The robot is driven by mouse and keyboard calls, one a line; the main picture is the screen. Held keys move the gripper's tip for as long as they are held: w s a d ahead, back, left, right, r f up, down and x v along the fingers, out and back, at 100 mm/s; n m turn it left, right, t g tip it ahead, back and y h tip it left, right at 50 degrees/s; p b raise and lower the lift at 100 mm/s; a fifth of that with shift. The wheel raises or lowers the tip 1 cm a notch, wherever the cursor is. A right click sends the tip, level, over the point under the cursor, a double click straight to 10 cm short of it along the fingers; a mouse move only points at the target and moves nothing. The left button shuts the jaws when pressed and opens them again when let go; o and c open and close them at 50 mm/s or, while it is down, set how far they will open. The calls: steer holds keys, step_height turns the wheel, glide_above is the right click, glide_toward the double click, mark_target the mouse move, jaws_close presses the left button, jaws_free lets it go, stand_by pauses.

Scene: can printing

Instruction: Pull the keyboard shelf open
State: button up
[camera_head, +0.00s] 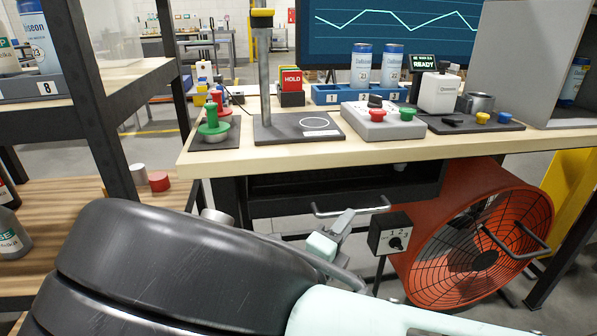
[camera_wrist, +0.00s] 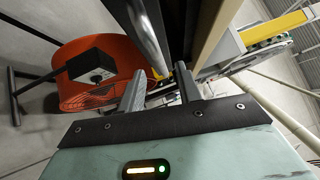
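The keyboard shelf (camera_head: 410,190) is a black tray under the front edge of the wooden workbench (camera_head: 240,152). A thin metal handle (camera_head: 372,210) runs along its front. My gripper (camera_head: 345,222) is just below and in front of the handle, and my arm hides part of the shelf's lower left. In the wrist view, my gripper (camera_wrist: 161,84) has its two grey fingers apart. A metal bar, seemingly the handle (camera_wrist: 148,36), comes down between the fingertips. I cannot tell whether either finger touches it.
A large orange fan (camera_head: 480,250) stands under the bench at right, with a black control box (camera_head: 390,233) close to my gripper. Cans, a red button panel (camera_head: 383,120) and a metal post (camera_head: 263,70) stand on the bench. A dark-framed shelf unit (camera_head: 95,100) is at left.

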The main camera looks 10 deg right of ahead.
steer(key=shift+b+x, duration=0.3)
steer(key=shift+x, duration=2.3)
jaws_close()
